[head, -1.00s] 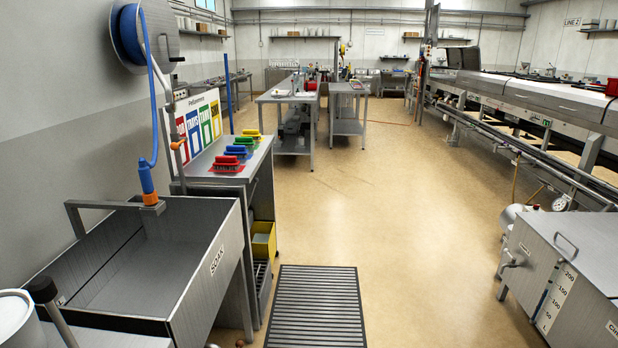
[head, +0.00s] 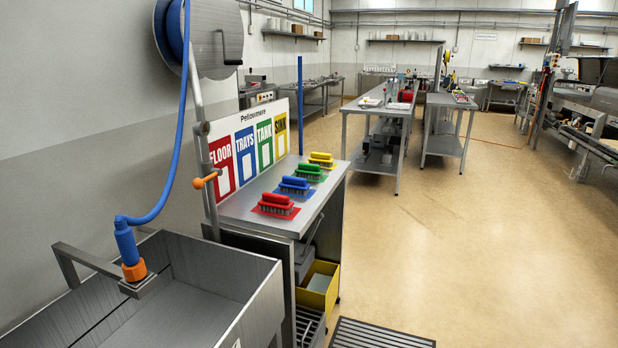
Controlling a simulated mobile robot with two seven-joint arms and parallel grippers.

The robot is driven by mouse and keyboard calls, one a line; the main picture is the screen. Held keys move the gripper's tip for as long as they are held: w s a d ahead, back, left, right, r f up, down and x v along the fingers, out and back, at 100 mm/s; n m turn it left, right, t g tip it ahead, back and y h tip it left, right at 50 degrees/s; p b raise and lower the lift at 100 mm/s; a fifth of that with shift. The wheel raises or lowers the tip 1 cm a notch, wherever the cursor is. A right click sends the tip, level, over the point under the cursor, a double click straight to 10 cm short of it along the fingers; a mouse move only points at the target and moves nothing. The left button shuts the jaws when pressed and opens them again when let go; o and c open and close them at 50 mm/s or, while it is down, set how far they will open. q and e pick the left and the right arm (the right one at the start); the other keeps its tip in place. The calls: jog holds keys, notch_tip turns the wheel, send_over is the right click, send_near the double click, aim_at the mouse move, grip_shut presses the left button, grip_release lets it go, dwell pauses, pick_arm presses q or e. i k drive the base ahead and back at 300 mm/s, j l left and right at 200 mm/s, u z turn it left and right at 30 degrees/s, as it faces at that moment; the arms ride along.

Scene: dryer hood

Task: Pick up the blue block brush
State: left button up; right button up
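The blue block brush (head: 294,184) lies bristles down on a blue mat on the steel bench (head: 238,206). It is second from the near end of a row. The red brush (head: 275,203) is nearer, and the green brush (head: 309,171) and yellow brush (head: 321,159) are farther back. Neither of my grippers shows in the head view.
A steel sink (head: 190,315) with a blue hose nozzle (head: 126,245) stands at the near left. A colour-coded sign (head: 243,160) backs the bench. A yellow bin (head: 318,287) sits under it. A floor grate (head: 380,334) lies in front. Open floor (head: 480,240) extends to the right.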

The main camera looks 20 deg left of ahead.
aim_at(297, 185)
jog(key=i+l+u, duration=0.1)
jog(key=i+u, duration=0.2)
jog(key=i, duration=0.2)
jog(key=i+l+u, duration=0.2)
jog(key=i+u, duration=0.15)
jog(key=i+l+u, duration=0.3)
jog(key=i, duration=0.25)
